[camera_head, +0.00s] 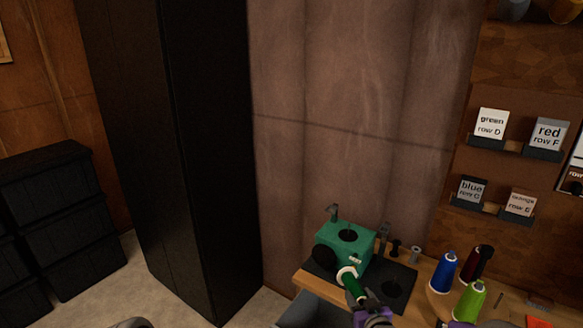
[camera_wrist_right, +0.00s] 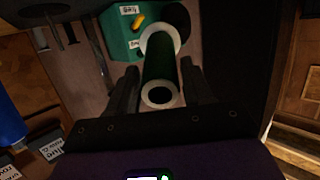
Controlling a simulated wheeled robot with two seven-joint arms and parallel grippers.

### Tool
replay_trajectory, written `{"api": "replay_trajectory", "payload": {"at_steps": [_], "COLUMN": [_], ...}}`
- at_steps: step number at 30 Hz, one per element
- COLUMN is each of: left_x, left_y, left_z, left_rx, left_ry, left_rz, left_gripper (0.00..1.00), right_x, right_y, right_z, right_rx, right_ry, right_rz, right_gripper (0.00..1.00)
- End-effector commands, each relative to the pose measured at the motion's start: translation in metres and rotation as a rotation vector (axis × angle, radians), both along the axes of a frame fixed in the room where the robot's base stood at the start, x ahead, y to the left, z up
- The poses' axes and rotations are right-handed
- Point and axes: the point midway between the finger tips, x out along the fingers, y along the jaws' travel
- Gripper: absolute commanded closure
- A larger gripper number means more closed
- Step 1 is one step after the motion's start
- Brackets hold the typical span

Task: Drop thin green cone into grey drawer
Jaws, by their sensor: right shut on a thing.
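The thin green cone (camera_head: 351,284) is dark green with pale ends. It is held in my right gripper (camera_head: 363,300), tilted, in front of the green machine at the table's left end. In the right wrist view the cone (camera_wrist_right: 160,68) lies between the two dark fingers of the right gripper (camera_wrist_right: 160,85), one of its pale ends facing the camera. A grey drawer (camera_head: 309,312) shows in part below the table's left front edge; its inside is mostly out of frame. My left gripper is not in view.
The green machine (camera_head: 333,242) stands on a dark mat on the wooden table. Blue (camera_head: 442,272), dark red (camera_head: 484,258) and bright green (camera_head: 469,302) cones stand to the right. A tall black cabinet (camera_head: 210,150) is at left; floor shows between it and the table.

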Motion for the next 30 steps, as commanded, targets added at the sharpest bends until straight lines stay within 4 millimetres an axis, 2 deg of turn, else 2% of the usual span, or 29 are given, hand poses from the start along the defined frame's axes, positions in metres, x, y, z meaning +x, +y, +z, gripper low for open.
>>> {"api": "replay_trajectory", "payload": {"at_steps": [5,15,26,27,30], "left_x": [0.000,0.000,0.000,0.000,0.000], "left_y": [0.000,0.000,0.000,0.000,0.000], "left_z": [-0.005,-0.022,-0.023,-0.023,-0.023], "left_rx": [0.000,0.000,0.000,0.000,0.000], "left_ry": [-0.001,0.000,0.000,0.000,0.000], "left_rz": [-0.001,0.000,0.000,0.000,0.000], "left_gripper": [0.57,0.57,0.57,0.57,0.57], "right_x": [0.000,-0.001,-0.001,-0.001,-0.001], "right_y": [0.000,0.001,0.000,0.000,0.000], "right_z": [-0.013,-0.052,-0.057,-0.057,-0.057], "right_rx": [0.001,0.001,0.001,0.001,0.001], "right_ry": [0.002,0.002,-0.001,-0.001,-0.001], "right_rz": [0.001,0.001,0.000,0.000,0.000], "right_gripper": [0.77,0.77,0.77,0.45,0.30]}}
